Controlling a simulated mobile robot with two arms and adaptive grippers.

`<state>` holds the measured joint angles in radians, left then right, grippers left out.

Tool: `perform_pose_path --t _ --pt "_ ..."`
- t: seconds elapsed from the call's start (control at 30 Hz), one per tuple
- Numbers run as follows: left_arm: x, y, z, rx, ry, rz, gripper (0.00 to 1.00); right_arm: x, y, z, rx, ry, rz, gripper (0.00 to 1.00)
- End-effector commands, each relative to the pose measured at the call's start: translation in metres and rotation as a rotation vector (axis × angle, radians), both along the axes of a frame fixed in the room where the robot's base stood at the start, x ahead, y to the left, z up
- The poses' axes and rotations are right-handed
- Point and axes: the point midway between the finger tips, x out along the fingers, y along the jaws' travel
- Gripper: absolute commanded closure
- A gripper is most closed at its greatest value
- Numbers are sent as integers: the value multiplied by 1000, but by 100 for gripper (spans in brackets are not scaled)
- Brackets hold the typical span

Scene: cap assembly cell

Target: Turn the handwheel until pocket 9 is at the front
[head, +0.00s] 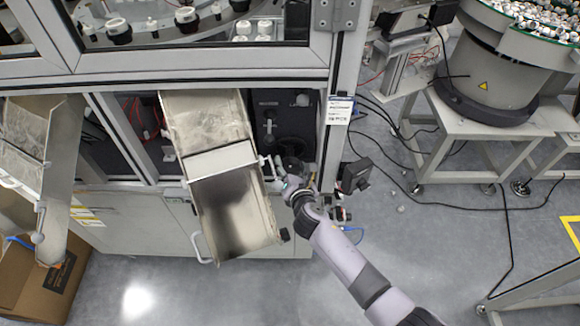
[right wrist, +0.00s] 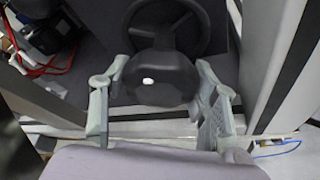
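The black handwheel (head: 290,150) sits in a dark recess of the machine front, partly hidden by my right gripper. In the right wrist view the handwheel (right wrist: 183,18) shows its spoked rim at the top. A dark rounded part (right wrist: 160,78) with a white spot, apparently its knob, is in front of the rim. My right gripper (head: 277,170) is at the handwheel; its fingers (right wrist: 161,68) are spread on either side of the dark part. Contact is not clear. The dial with black and white pieces (head: 118,30) is at the top; no pocket number is readable. My left gripper is out of view.
A metal chute (head: 230,205) slants down just left of the handwheel. A frame post (head: 340,100) with a label and a dark box (head: 356,174) are close on the right. A feeder bowl (head: 490,65) stands on a table at the upper right. The floor at the lower right is mostly free.

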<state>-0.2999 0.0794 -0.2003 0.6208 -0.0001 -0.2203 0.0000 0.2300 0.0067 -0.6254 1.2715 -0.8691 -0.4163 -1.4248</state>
Motion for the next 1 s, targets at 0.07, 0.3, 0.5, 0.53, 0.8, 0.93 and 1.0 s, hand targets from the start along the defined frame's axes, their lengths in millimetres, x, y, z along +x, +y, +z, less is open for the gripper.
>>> perform_pose_path --t 0.07,0.3,0.5,0.53,0.8,0.93,1.0 --pt "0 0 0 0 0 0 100 0 0 0 0 0 0 52" --pt "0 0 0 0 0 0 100 0 0 0 0 0 0 68" --pt "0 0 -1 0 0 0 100 0 0 -1 3 0 0 74" --pt "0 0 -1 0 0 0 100 0 0 -1 6 0 0 74" --pt "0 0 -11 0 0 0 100 0 -1 -3 100 0 0 74" --pt "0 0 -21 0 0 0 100 0 -1 -4 190 0 -1 74" --pt "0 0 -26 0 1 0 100 0 -1 -5 244 0 -1 74"
